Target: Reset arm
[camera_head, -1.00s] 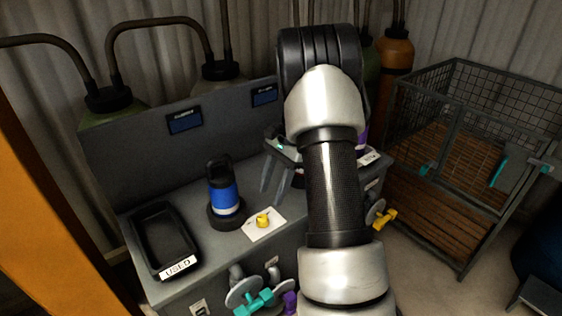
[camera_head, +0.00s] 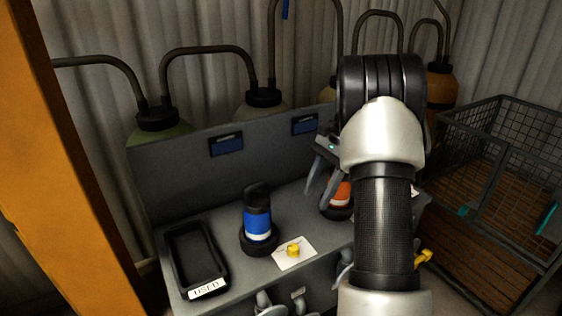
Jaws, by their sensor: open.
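My gripper (camera_head: 317,199) is open and empty, its fingers pointing down over the right part of the grey counter (camera_head: 222,224). My arm reaches up the right side of the view and hides part of the counter. An orange, black-based container (camera_head: 340,192) shows partly behind my gripper and arm; I cannot tell whether the fingers touch it. A blue and black bottle (camera_head: 257,223) stands upright in a dark round base, left of my gripper. A small yellow piece (camera_head: 293,251) lies on a white card (camera_head: 296,262) in front of it.
A black tray labelled USED (camera_head: 169,264) lies at the counter's left end. Hosed tanks (camera_head: 160,130) stand behind the back panel. A wire cage (camera_head: 490,190) stands to the right. An orange post (camera_head: 40,160) rises at the left. A yellow valve handle (camera_head: 423,257) shows by my arm.

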